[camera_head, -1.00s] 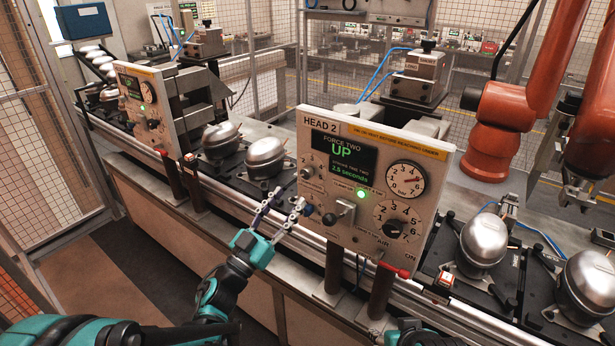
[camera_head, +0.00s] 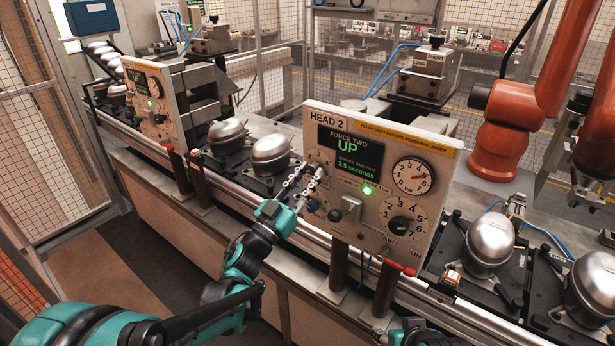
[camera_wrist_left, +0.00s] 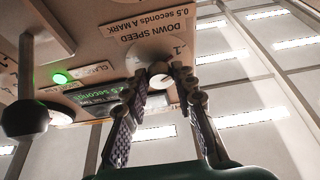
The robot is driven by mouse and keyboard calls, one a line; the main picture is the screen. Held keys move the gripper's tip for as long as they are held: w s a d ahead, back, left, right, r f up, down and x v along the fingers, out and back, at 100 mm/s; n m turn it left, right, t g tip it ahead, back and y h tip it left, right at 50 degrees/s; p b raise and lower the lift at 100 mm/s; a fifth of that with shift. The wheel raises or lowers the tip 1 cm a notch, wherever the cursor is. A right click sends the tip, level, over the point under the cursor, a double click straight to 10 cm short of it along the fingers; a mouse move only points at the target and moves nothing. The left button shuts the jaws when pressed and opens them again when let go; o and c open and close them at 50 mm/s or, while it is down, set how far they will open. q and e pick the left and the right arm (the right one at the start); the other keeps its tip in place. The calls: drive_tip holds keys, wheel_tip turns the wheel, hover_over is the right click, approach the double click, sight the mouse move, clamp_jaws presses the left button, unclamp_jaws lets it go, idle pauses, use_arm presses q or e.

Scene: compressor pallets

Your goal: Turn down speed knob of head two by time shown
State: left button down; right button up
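The HEAD 2 panel (camera_head: 385,160) has a dark display (camera_head: 350,155) reading "FORCE TWO UP" and "2.5 seconds". My left gripper (camera_head: 309,172) is at the panel's left edge, its two fingers apart. In the left wrist view, the down speed knob (camera_wrist_left: 158,72) sits on a white dial marked "DOWN SPEED" and "0.5 seconds a mark". The fingertips of the left gripper (camera_wrist_left: 160,70) lie on either side of this knob. I cannot tell whether they touch it. In the head view the fingers hide most of the knob.
A lever with a dark knob (camera_head: 335,215), a green lamp (camera_head: 368,190), a gauge (camera_head: 412,177) and an air dial (camera_head: 402,226) are on the same panel. Metal compressors (camera_head: 488,245) stand along the line. Another head's panel (camera_head: 155,105) is at the left.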

use_arm(q)
drive_tip(key=shift+m, duration=0.5)
drive_tip(key=m+g+h, duration=0.1)
drive_tip(key=m, duration=0.2)
drive_tip(key=shift+w+a, duration=0.1)
drive_tip(key=shift+a, duration=0.05)
drive_tip(key=m+g+h, duration=0.1)
drive_tip(key=m, duration=0.1)
drive_tip(key=m+g, duration=0.1)
drive_tip(key=shift+w+a+r+m+h+p, duration=0.1)
drive_tip(key=shift+m+h+p, duration=0.2)
drive_tip(key=shift+m+h, duration=0.1)
drive_tip(key=m+g, duration=0.1)
drive_tip(key=m+p, duration=0.1)
drive_tip(key=m, duration=0.1)
drive_tip(key=shift+a+r+m+g+h, duration=0.1)
drive_tip(key=shift+m+g+h, duration=0.2)
drive_tip(key=shift+g, duration=0.1)
drive_tip(key=shift+w+r+m+g+p, duration=0.1)
drive_tip(key=shift+m+g+p, duration=0.7)
drive_tip(key=shift+m, duration=1.5)
drive_tip(key=shift+g, duration=0.3)
drive_tip(key=c, duration=1.2)
unclamp_jaws()
